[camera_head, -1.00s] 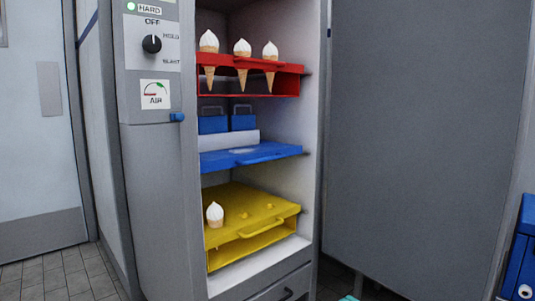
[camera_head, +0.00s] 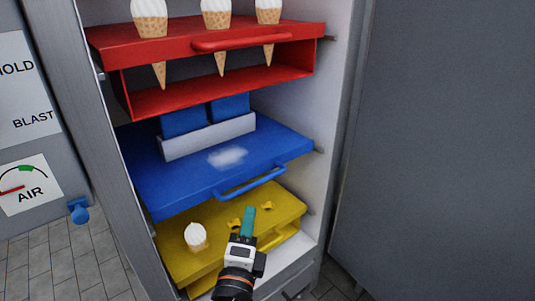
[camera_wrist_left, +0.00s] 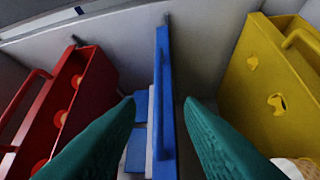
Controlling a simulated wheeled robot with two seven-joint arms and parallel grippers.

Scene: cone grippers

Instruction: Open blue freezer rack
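The blue freezer rack (camera_head: 185,185) is the middle shelf of the open freezer, with a blue handle (camera_head: 250,182) on its front edge. My left gripper (camera_head: 249,210) is just below and in front of that handle, over the yellow rack in the picture. In the left wrist view its two teal fingers are spread apart (camera_wrist_left: 159,103). The blue rack (camera_wrist_left: 165,75) shows edge-on between them, with no visible contact. How far the fingertips are from the handle is hard to tell. My right gripper is not in view.
A red rack (camera_head: 215,94) with three cones (camera_head: 216,15) sits above. A yellow rack (camera_head: 275,205) with one cone (camera_head: 195,236) sits below. Blue boxes (camera_head: 184,122) stand behind a pale strip on the blue rack. A grey door panel (camera_head: 450,150) fills the right.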

